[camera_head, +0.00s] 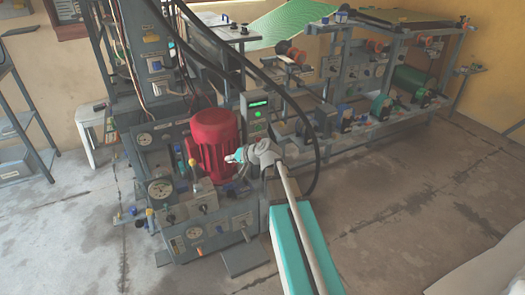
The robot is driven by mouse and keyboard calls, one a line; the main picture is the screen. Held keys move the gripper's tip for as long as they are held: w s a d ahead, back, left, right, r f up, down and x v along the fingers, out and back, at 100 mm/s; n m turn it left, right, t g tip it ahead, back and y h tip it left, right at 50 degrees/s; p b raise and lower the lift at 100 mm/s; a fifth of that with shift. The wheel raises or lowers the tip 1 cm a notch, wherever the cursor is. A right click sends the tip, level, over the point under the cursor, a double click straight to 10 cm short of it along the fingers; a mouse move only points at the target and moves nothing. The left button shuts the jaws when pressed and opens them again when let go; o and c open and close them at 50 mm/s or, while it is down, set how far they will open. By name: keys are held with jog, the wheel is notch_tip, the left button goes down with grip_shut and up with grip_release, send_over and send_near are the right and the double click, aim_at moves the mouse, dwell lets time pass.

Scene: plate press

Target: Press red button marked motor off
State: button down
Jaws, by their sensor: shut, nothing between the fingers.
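My gripper (235,157) is at the end of my arm, near the middle of the picture. It is shut and empty. It lies in front of the right side of the large red motor (211,146), and I cannot tell whether it touches it. A grey upright control box (256,118) with lit green marks stands just behind and to the right of my gripper. I cannot make out a red button marked motor off; any such marking is too small to read or hidden.
The grey press (160,140) carries gauges, knobs and levers around the motor. Black hoses (290,95) arch over my arm. A long machine frame (370,125) with rollers stands behind right. A grey shelf (20,125) is at left. The concrete floor (410,205) at right is clear.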

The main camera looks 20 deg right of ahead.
aim_at(259, 138)
jog(key=w+d+f+m+t+h+b, duration=0.3)
jog(key=w+d+f+m+t+b, duration=0.1)
jog(key=d+b, duration=0.6)
jog(key=w+d+f+m+t+h+b, duration=0.2)
jog(key=w+d+f+m+t+b, duration=0.1)
jog(key=d+f+m+b, duration=0.4)
jog(key=d+t+b, duration=0.1)
jog(key=d+b, duration=0.2)
jog(key=d, duration=0.2)
jog(key=shift+w+f+h, duration=0.35)
jog(key=shift+f+h, duration=0.05)
jog(key=shift+w, duration=0.1)
jog(key=w, duration=1.4)
jog(key=shift+a, duration=0.2)
